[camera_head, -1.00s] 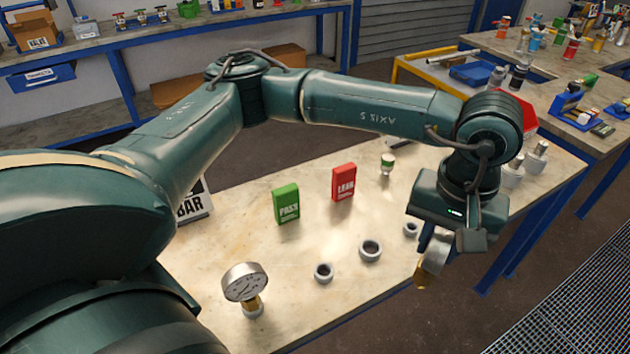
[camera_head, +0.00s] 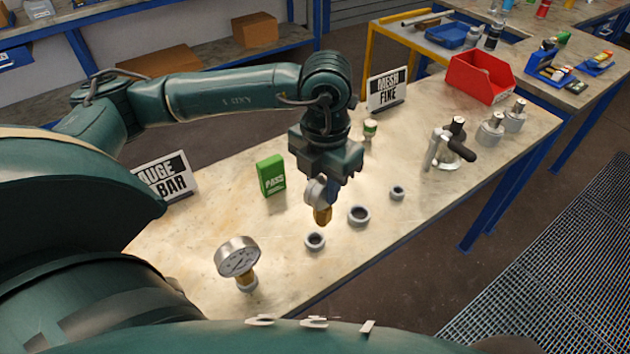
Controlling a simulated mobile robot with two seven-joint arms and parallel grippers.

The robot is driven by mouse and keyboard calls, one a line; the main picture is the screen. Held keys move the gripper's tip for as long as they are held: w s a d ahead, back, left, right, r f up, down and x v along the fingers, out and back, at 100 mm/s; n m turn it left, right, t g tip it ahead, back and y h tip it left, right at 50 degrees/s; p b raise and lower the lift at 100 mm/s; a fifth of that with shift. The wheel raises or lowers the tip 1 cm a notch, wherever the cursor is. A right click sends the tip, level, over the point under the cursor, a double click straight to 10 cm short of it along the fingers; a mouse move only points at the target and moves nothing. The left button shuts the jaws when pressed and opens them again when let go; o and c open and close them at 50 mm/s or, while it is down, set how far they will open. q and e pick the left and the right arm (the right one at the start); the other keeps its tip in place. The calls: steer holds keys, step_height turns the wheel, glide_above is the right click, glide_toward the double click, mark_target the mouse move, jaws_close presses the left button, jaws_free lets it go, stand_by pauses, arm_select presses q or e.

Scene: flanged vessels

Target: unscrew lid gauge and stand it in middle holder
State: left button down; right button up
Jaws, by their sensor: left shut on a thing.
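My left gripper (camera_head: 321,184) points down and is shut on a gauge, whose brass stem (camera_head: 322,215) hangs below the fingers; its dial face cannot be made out. It is held above the table, near the row of three grey ring holders. The middle holder (camera_head: 359,215) is to the right of the stem in the picture and its bore looks empty. The near holder (camera_head: 315,240) is just below the stem, and the far holder (camera_head: 397,192) is further right; both look empty. My right gripper is not in view.
Another gauge (camera_head: 237,257) stands upright at the table's near left. A green PASS box (camera_head: 271,176) stands behind the holders. A clamped vessel (camera_head: 448,152), two grey vessels and a red bin (camera_head: 480,78) are at the right. Bare tabletop surrounds the holders.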

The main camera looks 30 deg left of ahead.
arm_select(q)
steer(key=n, duration=0.1)
steer(key=a+n, duration=0.1)
steer(key=n, duration=0.1)
steer(key=shift+s+a+f, duration=0.1)
steer(key=shift+s+a, duration=0.05)
steer(key=shift+a, duration=0.1)
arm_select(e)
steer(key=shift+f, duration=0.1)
arm_select(q)
steer(key=shift+f+b, duration=0.1)
steer(key=shift+b, duration=0.35)
step_height(320, 180, down, 3)
steer(key=b, duration=0.3)
steer(key=shift+f, duration=0.2)
steer(key=shift+f+b, duration=0.65)
steer(key=shift+b, duration=0.1)
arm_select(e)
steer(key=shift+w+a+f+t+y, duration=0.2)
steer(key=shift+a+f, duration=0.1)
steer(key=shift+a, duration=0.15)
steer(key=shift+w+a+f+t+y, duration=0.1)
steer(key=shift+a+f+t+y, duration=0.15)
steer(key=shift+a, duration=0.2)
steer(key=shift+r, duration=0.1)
